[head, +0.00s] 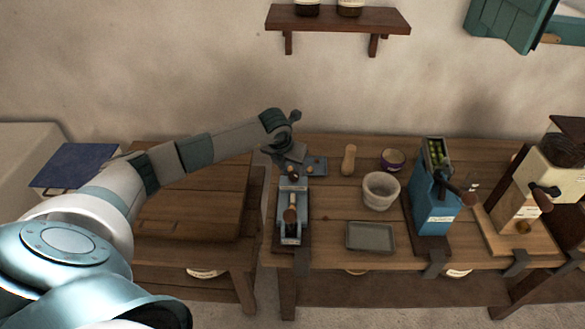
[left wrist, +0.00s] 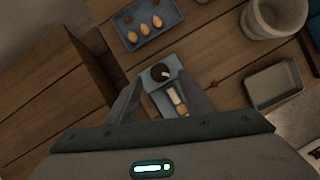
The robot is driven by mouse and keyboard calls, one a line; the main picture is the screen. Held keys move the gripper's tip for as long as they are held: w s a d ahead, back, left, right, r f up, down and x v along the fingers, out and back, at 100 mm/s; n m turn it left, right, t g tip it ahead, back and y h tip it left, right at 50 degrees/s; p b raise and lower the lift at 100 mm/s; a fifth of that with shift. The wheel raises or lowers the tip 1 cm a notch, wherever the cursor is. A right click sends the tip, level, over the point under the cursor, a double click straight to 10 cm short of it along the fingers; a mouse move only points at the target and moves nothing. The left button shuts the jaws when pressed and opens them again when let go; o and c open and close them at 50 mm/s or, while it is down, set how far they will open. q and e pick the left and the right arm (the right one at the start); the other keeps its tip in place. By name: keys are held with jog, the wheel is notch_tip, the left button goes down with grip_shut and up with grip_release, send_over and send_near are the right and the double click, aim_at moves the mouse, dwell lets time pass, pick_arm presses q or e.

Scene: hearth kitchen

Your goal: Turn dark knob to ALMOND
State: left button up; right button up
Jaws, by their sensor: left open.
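The dark round knob (left wrist: 160,72) sits on the end of a blue-grey device (left wrist: 170,92) in the left wrist view. A small pale mark shows on its right side; no lettering is readable. The device (head: 291,228) stands on the bench in the head view, with a wooden-ended handle toward the front. My left gripper (left wrist: 160,84) is open, with its fingers on either side of the knob in the picture. I cannot tell whether they touch it. In the head view my left gripper (head: 292,157) is over the device's back end.
A blue tray with several nuts (left wrist: 145,22) lies behind the device. A stone mortar (head: 381,191), a grey tray (head: 370,237) and a blue grinder (head: 433,205) stand to the right. A wooden table (head: 190,210) is at left.

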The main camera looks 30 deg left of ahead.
aim_at(293, 174)
pick_arm(q)
jog(key=shift+p+x, duration=0.5)
jog(key=shift+x, duration=1.6)
jog(key=shift+c, duration=0.4)
jog(key=c, duration=0.9)
